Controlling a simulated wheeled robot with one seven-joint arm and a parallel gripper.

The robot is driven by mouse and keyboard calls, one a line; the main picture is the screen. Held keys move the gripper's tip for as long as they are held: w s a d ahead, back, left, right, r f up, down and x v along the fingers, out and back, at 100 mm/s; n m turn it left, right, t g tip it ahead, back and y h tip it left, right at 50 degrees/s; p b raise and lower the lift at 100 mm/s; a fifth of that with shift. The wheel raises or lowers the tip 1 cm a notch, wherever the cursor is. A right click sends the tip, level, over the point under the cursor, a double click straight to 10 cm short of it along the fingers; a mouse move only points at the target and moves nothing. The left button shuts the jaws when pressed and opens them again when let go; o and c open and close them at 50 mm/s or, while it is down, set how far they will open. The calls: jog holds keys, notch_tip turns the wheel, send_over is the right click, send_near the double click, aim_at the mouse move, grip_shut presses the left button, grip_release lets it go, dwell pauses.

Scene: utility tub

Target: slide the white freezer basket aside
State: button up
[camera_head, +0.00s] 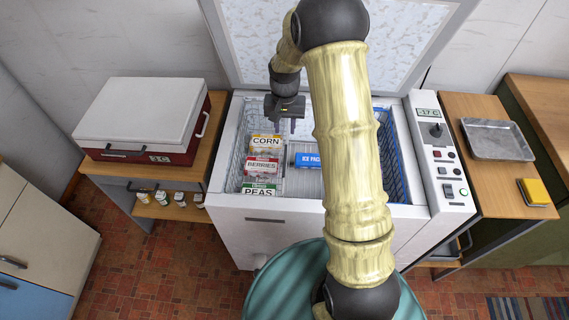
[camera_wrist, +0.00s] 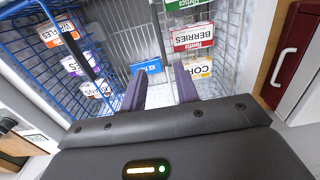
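The white wire freezer basket (camera_head: 240,145) stands at the left inside the open chest freezer. It holds a corn pack (camera_head: 265,143), a berries pack (camera_head: 261,168) and a peas pack (camera_head: 259,188). In the wrist view the white basket (camera_wrist: 232,45) is on the right. My gripper (camera_head: 287,124) is above the freezer's back part. Its two purple fingers (camera_wrist: 160,88) are apart with nothing seen between them. I cannot tell whether they touch the basket's rim.
A blue wire basket (camera_head: 391,165) stands at the freezer's right, partly behind my arm. A blue ice pack (camera_head: 307,160) lies between the baskets. The control panel (camera_head: 441,150) flanks the freezer on the right. The raised lid (camera_head: 245,40) is behind.

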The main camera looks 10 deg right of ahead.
aim_at(285, 159)
notch_tip(285, 159, down, 17)
jog(key=shift+f+p, duration=0.15)
jog(key=shift+p, duration=1)
grip_shut()
